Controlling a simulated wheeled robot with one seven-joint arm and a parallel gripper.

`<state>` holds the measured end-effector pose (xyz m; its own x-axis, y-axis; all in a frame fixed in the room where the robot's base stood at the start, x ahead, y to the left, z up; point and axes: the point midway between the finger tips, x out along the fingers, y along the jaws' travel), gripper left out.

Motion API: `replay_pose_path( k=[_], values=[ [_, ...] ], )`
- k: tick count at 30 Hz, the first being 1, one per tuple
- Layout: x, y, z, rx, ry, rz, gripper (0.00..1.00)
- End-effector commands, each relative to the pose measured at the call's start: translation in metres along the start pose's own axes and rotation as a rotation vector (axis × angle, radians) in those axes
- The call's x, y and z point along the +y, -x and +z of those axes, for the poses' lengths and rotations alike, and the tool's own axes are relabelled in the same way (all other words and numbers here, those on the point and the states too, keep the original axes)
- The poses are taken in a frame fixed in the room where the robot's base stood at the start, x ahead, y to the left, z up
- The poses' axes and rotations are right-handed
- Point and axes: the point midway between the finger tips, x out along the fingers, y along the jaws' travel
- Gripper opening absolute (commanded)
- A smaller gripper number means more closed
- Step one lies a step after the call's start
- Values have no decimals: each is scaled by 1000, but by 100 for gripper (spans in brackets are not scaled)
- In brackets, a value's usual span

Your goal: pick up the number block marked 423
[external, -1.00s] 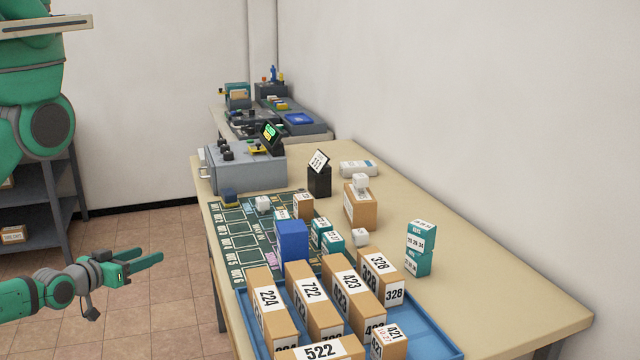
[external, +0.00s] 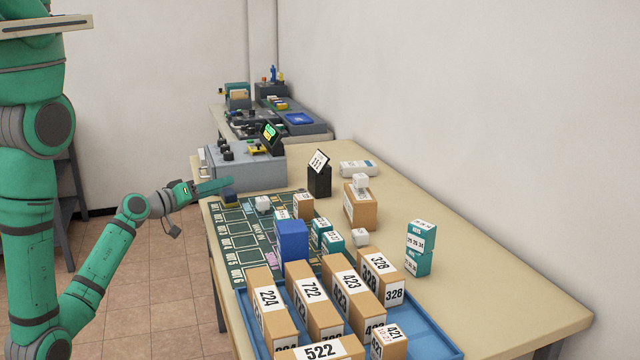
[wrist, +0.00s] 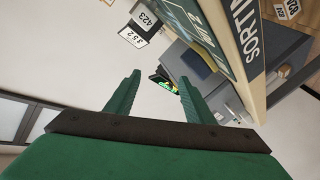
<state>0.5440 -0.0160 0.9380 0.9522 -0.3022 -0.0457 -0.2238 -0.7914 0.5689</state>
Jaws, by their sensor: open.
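The block marked 423 (external: 347,283) is a long brown block with a white label. It stands in the blue tray (external: 430,335) at the near end of the table, between the 722 block (external: 311,290) and the 328 block (external: 380,262). My gripper (external: 222,186) is at the table's left edge by the grey control box, well away from the tray. It is open and empty. In the wrist view its two green fingers (wrist: 153,98) are spread apart, with the green display between them.
Blocks 224 (external: 268,298), 522 (external: 322,350) and 421 (external: 391,335) also crowd the tray. A blue block (external: 292,240) stands on the green mat behind it. The grey control box (external: 245,168) is near my gripper. The table's right side is mostly clear.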

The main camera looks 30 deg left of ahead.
Motion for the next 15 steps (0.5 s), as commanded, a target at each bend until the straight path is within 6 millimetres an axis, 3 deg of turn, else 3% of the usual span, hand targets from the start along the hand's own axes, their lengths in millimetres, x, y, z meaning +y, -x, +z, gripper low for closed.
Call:
replay_pose_path(
  k=[6, 15],
  values=[
    [27, -31, 13, -210, -305, 120, 48],
    [43, -38, 32, -427, -642, 266, 48]
  ],
)
